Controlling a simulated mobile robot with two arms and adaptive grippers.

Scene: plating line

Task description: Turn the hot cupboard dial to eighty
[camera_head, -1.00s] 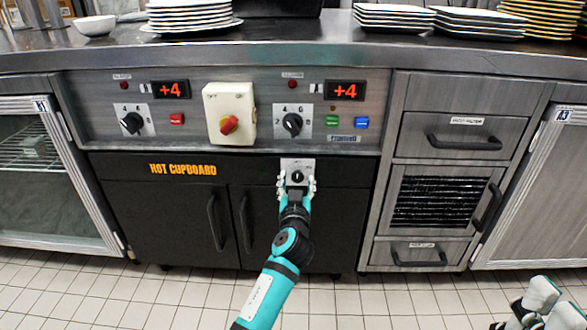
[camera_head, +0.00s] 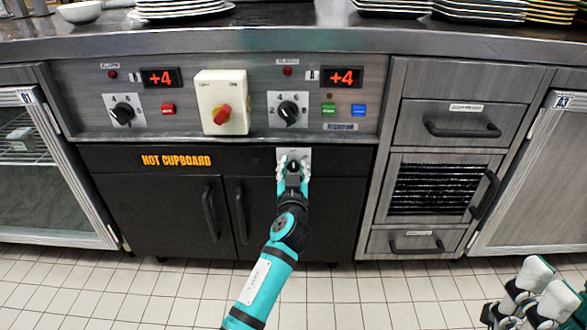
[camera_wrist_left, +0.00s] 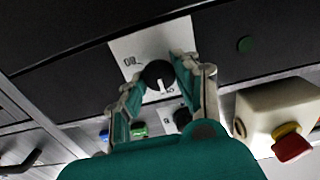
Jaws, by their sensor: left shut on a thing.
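The hot cupboard dial (camera_head: 293,166) is a small black knob on a white plate (camera_head: 293,153), on the black front right of the "HOT CUPBOARD" lettering (camera_head: 177,160). My left gripper (camera_head: 293,172) reaches up to it and is shut on the knob, one finger on each side. In the left wrist view the dial (camera_wrist_left: 156,73) has a pale pointer mark and sits between the two fingers of my left gripper (camera_wrist_left: 160,82). Printed numbers on the plate are partly readable there. My right gripper (camera_head: 528,298) shows at the lower right, away from the cupboard; its opening is unclear.
Above is a steel panel with two other black dials (camera_head: 122,113) (camera_head: 289,112), a red and yellow switch (camera_head: 222,115) and "+4" displays (camera_head: 161,78). Drawers (camera_head: 448,125) are to the right. Door handles (camera_head: 241,218) stick out below. Plates line the counter.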

